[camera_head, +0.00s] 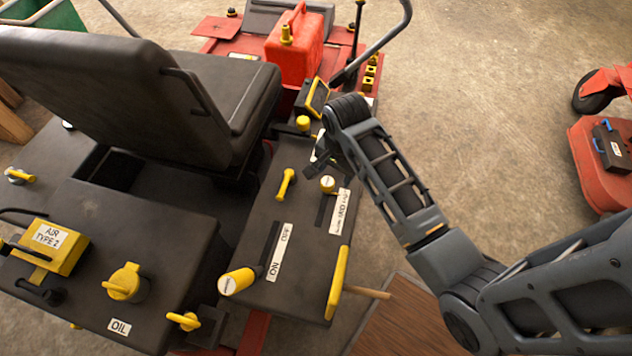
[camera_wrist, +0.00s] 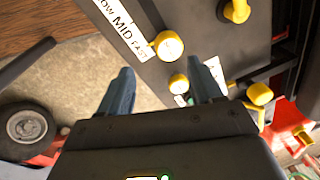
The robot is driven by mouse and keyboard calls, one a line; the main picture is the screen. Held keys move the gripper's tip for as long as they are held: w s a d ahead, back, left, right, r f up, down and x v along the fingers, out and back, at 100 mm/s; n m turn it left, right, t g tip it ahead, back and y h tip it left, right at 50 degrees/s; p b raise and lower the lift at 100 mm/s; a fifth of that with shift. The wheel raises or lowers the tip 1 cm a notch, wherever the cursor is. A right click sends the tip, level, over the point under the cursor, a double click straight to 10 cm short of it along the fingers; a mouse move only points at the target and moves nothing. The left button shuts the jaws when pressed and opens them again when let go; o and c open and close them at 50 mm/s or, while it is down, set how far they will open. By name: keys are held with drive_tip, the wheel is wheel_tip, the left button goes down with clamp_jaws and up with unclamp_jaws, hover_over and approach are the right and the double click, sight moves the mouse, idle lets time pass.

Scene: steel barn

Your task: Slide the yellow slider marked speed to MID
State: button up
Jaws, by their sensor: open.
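The yellow slider (camera_head: 327,184) is a round knob on a slot in the dark side panel, beside a white label (camera_head: 341,211). In the wrist view the slider knob (camera_wrist: 167,46) stands by the FAST end of the label (camera_wrist: 122,28), past the MID word. My gripper (camera_head: 317,157) is just above the slider in the head view, partly hidden by my own wrist. In the wrist view my gripper (camera_wrist: 160,80) is open, its fingers apart and empty. The knob appears ahead of the fingertips, between their lines, and not gripped.
A yellow lever (camera_head: 286,184) stands left of the slider. An ON/OFF lever (camera_head: 237,281) and a yellow handle (camera_head: 338,284) are lower on the panel. A yellow knob (camera_head: 303,123), a red fuel can (camera_head: 294,48) and the seat (camera_head: 110,95) are nearby.

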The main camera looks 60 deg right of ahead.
sight(328, 181)
drive_tip(key=shift+w+d+r+m+g+y, duration=0.1)
drive_tip(key=shift+w+r+m+g+y, duration=0.35)
drive_tip(key=shift+w+r, duration=0.6)
drive_tip(key=shift+s+f, duration=0.1)
drive_tip(key=shift+f, duration=3.75)
drive_tip(key=shift+c, duration=0.5)
clamp_jaws()
